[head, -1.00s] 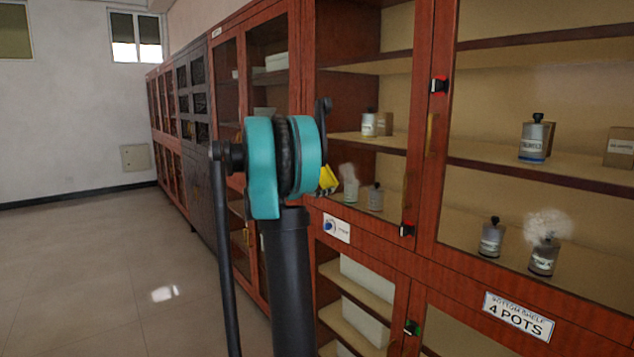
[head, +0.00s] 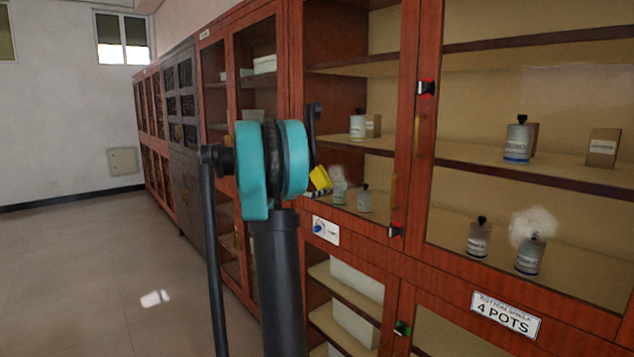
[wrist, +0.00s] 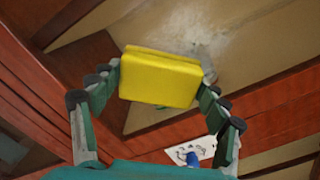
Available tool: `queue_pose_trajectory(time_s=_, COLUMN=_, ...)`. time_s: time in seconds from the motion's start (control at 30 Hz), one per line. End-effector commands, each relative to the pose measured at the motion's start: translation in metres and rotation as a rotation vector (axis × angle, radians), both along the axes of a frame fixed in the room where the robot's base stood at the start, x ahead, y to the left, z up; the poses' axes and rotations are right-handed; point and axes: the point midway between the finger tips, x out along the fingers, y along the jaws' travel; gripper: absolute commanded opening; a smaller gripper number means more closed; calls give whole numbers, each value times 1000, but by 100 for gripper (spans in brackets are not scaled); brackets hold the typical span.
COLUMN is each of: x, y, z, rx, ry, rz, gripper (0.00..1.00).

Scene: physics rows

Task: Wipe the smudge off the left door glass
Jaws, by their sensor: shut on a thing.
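My gripper (wrist: 160,82) is shut on a yellow sponge (wrist: 160,77), one finger at each side of it. In the head view the sponge (head: 320,178) shows as a small patch beside my arm, in front of the left glass door; my arm hides most of the gripper. A whitish smudge (head: 338,172) on the left door glass (head: 350,90) lies just right of the sponge. In the wrist view the smudge (wrist: 207,38) shows beyond the sponge's upper right edge. I cannot tell whether the sponge touches the glass.
A second pale smudge (head: 534,224) is on the right glass door (head: 570,85). Bottles and boxes stand on shelves behind the glass. The floor (head: 90,270) at left is clear.

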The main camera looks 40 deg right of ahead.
Motion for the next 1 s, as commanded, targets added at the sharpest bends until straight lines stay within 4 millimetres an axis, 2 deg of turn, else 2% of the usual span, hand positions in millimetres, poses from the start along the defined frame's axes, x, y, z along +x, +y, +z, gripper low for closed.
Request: queue_pose_trajectory(time_s=1.0, x=2, y=-18, z=0, rx=0, ry=0, rz=0, gripper=52)
